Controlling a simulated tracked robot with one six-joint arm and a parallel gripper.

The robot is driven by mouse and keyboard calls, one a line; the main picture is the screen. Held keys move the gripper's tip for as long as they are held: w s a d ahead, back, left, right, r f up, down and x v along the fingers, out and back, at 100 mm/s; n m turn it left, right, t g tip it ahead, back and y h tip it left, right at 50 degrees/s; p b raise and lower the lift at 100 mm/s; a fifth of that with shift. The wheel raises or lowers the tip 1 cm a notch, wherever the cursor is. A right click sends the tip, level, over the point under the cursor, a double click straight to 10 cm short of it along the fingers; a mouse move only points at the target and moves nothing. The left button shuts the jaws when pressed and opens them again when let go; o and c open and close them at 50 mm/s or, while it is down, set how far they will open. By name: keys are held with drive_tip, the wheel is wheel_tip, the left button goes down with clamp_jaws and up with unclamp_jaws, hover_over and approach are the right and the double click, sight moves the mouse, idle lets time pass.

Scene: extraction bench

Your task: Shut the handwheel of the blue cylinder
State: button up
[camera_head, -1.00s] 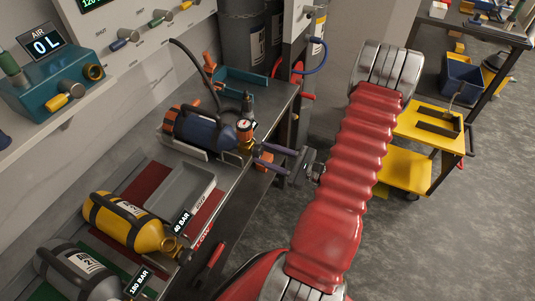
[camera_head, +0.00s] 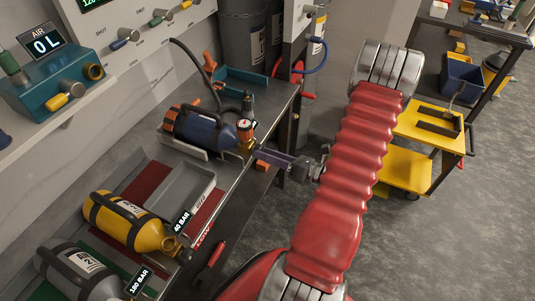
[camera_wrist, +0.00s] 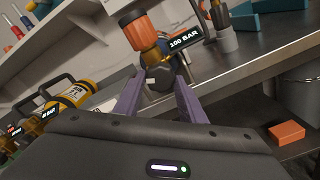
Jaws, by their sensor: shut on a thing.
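My gripper (camera_head: 256,152) reaches in from the right at the valve end. In the wrist view its two purple fingers (camera_wrist: 157,98) are shut on the dark handwheel (camera_wrist: 159,78), one on each side. Above the handwheel are the brass valve body (camera_wrist: 151,57) and a tag reading 100 BAR (camera_wrist: 183,41). The blue body is mostly hidden in the wrist view.
A yellow cylinder (camera_head: 127,220) tagged 40 BAR and a grey cylinder (camera_head: 80,270) tagged 180 BAR lie nearer on the bench. A grey tray (camera_head: 180,190) sits between. An orange block (camera_wrist: 287,132) lies right of my gripper. A teal tray (camera_head: 240,82) stands behind.

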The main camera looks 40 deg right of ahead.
drive_tip(key=m, duration=1.3)
idle(0.4)
drive_tip(key=o, duration=1)
drive_tip(key=shift+o, duration=0.2)
drive_tip(key=shift+s, duration=0.1)
drive_tip(key=v, duration=1.3)
drive_tip(key=shift+s+d, duration=0.2)
drive_tip(key=shift+s, duration=0.05)
